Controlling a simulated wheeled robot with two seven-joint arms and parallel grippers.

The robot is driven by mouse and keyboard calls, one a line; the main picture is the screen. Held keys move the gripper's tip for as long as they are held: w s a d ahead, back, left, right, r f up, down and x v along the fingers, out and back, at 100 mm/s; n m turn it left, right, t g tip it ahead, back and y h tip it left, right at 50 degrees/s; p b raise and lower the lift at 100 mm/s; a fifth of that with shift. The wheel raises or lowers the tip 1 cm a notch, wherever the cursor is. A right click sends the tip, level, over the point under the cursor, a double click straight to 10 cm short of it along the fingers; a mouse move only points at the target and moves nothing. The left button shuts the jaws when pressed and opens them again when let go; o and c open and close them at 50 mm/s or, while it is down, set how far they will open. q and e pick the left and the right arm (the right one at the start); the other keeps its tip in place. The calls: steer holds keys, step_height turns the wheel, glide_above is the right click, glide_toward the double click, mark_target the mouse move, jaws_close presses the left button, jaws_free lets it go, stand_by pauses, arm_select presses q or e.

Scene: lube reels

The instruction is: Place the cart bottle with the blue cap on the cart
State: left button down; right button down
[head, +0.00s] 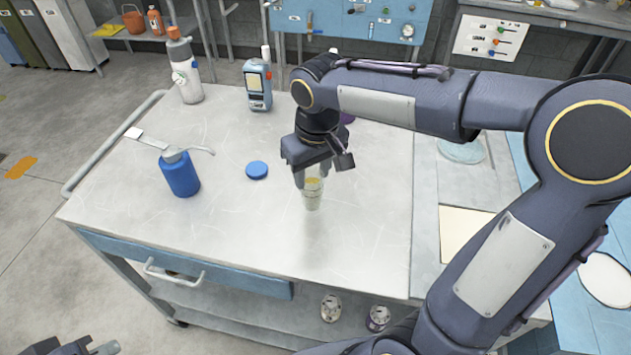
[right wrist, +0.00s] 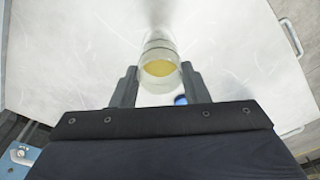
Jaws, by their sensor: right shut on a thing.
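A clear glass bottle (head: 313,194) with yellow liquid is upright at the middle of the cart top. My right gripper (head: 313,178) is shut on its upper part from above. In the right wrist view, the bottle (right wrist: 160,50) sits between the fingers (right wrist: 160,88). I cannot tell whether its base touches the cart (head: 240,235). A round blue cap (head: 257,170) lies flat on the cart to the left of the bottle, apart from it. No cap shows on the held bottle. My left gripper (head: 85,347) is only partly in view at the bottom left, empty-looking, its jaws unclear.
A blue oil can (head: 180,175) with a spout stands on the cart's left side. The cart's front top is clear. A bench with round pads (head: 461,150) adjoins at the right.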

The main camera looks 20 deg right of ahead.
mark_target(316, 181)
steer(key=f, duration=0.1)
steer(key=d+f, duration=0.1)
steer(key=f, duration=0.1)
steer(key=shift+w+f, duration=0.1)
steer(key=shift+f, duration=0.1)
steer(key=shift+a+f, duration=0.1)
steer(key=shift+f, duration=0.2)
steer(key=shift+f, duration=0.15)
steer(key=c, duration=0.8)
jaws_free()
step_height(316, 181, up, 11)
steer(key=s, duration=0.1)
steer(key=s+f+m+t+y, duration=0.1)
steer(key=s+f, duration=0.1)
steer(key=s, duration=0.3)
steer(key=s+f+m+t+y, duration=0.1)
steer(key=s+f, duration=0.2)
steer(key=s, duration=0.3)
steer(key=s+f+m+t+y, duration=0.1)
steer(key=s+f+t, duration=0.1)
steer(key=s, duration=0.4)
steer(key=shift+d+f+y+p, duration=0.25)
steer(key=shift+f+y+p, duration=0.05)
steer(key=shift+f, duration=0.15)
